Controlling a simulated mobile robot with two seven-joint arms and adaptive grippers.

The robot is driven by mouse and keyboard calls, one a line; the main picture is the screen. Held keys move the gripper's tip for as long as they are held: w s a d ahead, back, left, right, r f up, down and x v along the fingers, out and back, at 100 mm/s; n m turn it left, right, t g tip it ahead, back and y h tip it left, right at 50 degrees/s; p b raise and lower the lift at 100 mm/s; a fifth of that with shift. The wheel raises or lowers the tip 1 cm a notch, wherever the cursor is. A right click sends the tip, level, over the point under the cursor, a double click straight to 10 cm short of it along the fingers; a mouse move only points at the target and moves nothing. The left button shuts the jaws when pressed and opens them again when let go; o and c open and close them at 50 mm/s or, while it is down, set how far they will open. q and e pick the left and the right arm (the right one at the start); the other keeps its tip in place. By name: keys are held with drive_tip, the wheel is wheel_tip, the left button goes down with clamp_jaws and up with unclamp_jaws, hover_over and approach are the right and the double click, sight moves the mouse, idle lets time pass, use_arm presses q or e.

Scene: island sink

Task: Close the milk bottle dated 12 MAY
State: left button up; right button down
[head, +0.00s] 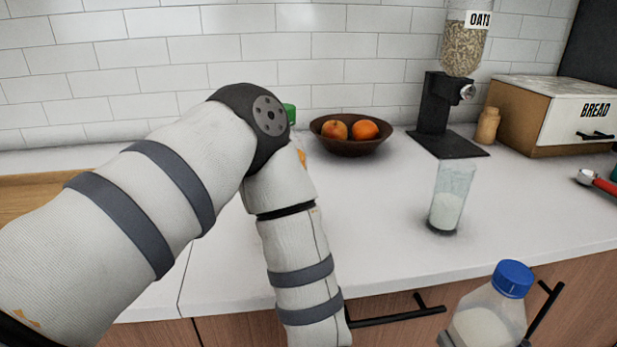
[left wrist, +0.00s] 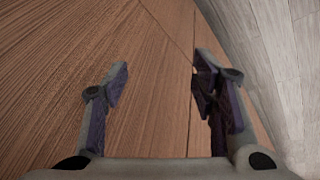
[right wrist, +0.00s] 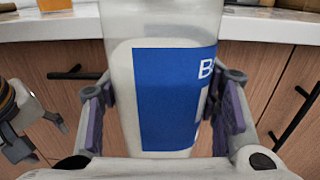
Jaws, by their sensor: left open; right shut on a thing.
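A clear milk bottle (head: 485,318) holding white milk has a blue cap (head: 512,278) on its top. It is at the bottom right of the head view, in front of the counter edge and slightly tilted. My right gripper (head: 483,340) is shut on its body. In the right wrist view the bottle (right wrist: 122,95) stands between the fingers (right wrist: 165,108), with a blue label (right wrist: 170,95) partly showing a letter B. No date is readable. My left gripper (left wrist: 160,90) is open and empty, facing wooden panels; in the head view only its arm shows.
A glass of milk (head: 447,200) stands on the white counter (head: 390,255). Behind are a fruit bowl (head: 350,145), an oats dispenser (head: 440,115), a bread box (head: 550,115) and a red-handled scoop (head: 600,183). A green item (head: 290,113) is mostly hidden behind my left arm.

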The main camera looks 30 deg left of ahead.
use_arm(q)
drive_tip(key=s+a+f+m+g+h, duration=0.1)
drive_tip(key=s+a+f+m+g, duration=0.1)
drive_tip(key=s+m, duration=0.6)
drive_tip(key=s+a+f+m+g+h, duration=0.1)
drive_tip(key=s+a+f+m+h, duration=0.1)
drive_tip(key=s+m, duration=0.7)
wheel_tip(320, 180, down, 2)
drive_tip(key=shift+s+a+m+g+h, duration=0.35)
drive_tip(key=shift+s+a, duration=0.2)
drive_tip(key=shift+s, duration=0.25)
